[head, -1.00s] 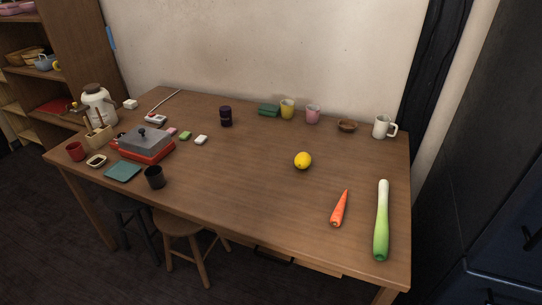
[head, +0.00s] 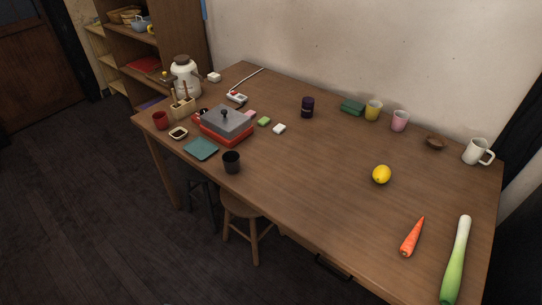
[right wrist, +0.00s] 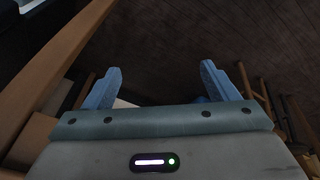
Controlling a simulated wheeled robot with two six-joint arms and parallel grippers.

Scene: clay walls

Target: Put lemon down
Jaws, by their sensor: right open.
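A yellow lemon (head: 381,174) lies on the right half of the brown wooden table (head: 320,185), with bare table around it. No gripper is near it in the head view, and neither arm shows there. In the right wrist view my right gripper (right wrist: 157,88) is open and empty, its two blue fingers wide apart. Below it are dark floor and wooden furniture parts. The lemon does not show in that view. My left gripper is in no frame.
A carrot (head: 412,237) and a leek (head: 456,262) lie near the right end. Cups, a small bowl (head: 436,142) and a white mug (head: 477,151) line the back. A red grill pot (head: 224,125) and dishes crowd the left. A stool (head: 247,212) stands at the front. The table's middle is clear.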

